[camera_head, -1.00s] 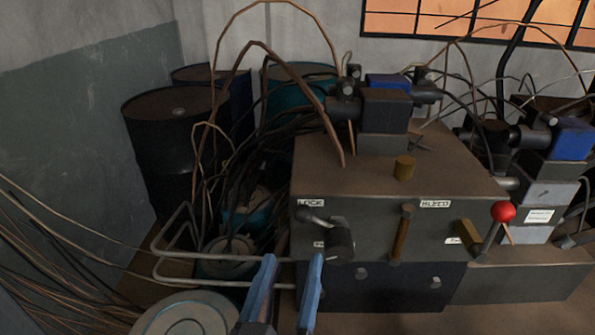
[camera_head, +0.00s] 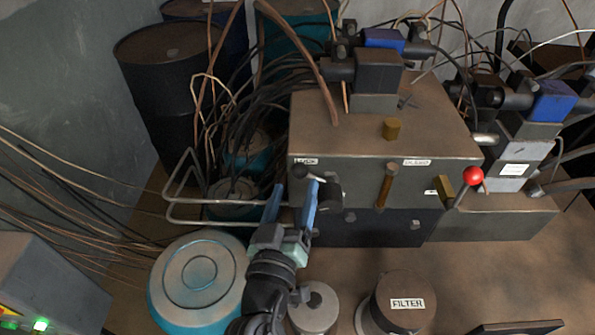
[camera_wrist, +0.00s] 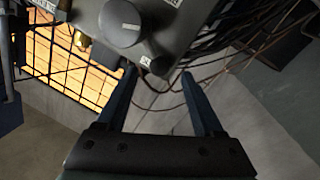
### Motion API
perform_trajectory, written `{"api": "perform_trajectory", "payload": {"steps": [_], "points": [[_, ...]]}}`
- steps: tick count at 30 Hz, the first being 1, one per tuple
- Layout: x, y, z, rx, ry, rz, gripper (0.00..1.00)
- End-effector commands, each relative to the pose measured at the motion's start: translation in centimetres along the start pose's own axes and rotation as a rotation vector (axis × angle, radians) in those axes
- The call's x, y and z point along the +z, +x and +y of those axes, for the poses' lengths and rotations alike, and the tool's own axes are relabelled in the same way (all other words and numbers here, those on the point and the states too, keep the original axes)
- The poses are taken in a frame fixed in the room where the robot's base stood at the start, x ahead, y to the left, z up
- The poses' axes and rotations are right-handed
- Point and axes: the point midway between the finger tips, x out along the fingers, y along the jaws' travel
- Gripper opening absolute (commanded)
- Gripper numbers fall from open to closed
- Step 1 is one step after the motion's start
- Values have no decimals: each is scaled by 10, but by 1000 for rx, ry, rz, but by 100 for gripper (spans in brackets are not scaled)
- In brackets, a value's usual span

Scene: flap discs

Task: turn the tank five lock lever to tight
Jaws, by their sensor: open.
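The lock lever is a dark round hub (camera_head: 328,192) with a short arm and rounded grey end (camera_head: 301,172), on the front left of a brown-grey metal block (camera_head: 440,185). A LOCK label (camera_head: 305,161) sits above it. My gripper (camera_head: 295,186) is open in front of the lever, and its right finger overlaps the lever in the head view. I cannot tell whether they touch. In the wrist view, a round grey knob (camera_wrist: 122,22), seemingly the lever's hub, is beyond the fingers of my gripper (camera_wrist: 158,73).
A bent metal rail (camera_head: 200,222) is left of my gripper. A red-ball lever (camera_head: 473,176) and a brass-coloured handle (camera_head: 387,186) are on the right. A teal-rimmed drum (camera_head: 195,280) and a FILTER canister (camera_head: 402,300) stand in front. Cables hang behind.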

Motion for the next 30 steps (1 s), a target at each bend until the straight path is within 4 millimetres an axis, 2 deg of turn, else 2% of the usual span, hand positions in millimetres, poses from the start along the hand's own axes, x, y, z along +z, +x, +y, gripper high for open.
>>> {"api": "perform_trajectory", "payload": {"steps": [3, 7, 19, 30], "points": [[-2, 18, 2, 2, 0, 0, 69], [-1, 29, 1, 1, 0, 0, 69], [0, 34, 0, 1, 0, 0, 67], [0, 34, 0, 1, 0, 0, 0]]}}
